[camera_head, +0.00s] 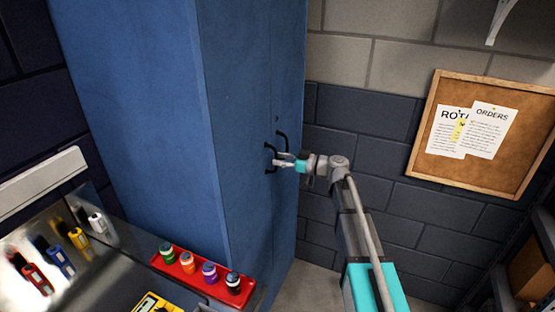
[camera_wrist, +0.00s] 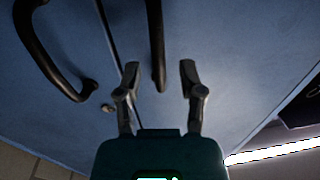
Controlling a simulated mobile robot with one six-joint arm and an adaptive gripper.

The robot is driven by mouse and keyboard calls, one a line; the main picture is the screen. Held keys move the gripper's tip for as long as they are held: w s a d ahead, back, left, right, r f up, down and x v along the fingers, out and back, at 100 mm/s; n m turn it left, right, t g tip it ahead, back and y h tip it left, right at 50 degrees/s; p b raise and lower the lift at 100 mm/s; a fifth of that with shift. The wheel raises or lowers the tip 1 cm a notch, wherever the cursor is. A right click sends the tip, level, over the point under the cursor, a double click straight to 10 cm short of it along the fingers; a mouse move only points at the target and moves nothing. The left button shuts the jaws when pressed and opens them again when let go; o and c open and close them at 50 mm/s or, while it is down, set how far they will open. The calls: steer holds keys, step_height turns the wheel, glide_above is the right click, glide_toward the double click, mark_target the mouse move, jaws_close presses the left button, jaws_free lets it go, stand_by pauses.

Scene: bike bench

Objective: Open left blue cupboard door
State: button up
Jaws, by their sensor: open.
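The tall blue cupboard has a left door (camera_head: 240,190) and a right door (camera_head: 289,80), both looking shut along a narrow seam. The left door's black handle (camera_head: 269,158) is beside my gripper (camera_head: 279,163). The right door's black handle (camera_head: 283,139) is just beyond it. In the wrist view, which looks turned over, my open gripper (camera_wrist: 159,72) has one finger on each side of the left door's handle (camera_wrist: 156,45). Whether the fingers touch it I cannot tell. The right door's handle (camera_wrist: 48,55) curves at the upper left, across the seam.
A red tray (camera_head: 205,283) of small coloured pots sits on the bench at the lower left, near the cupboard front. A cork board (camera_head: 485,165) hangs on the brick wall. Shelving (camera_head: 540,225) stands at right.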

steer(key=shift+w+a, duration=0.15)
steer(key=shift+a, duration=0.5)
jaws_close()
steer(key=shift+d, duration=0.2)
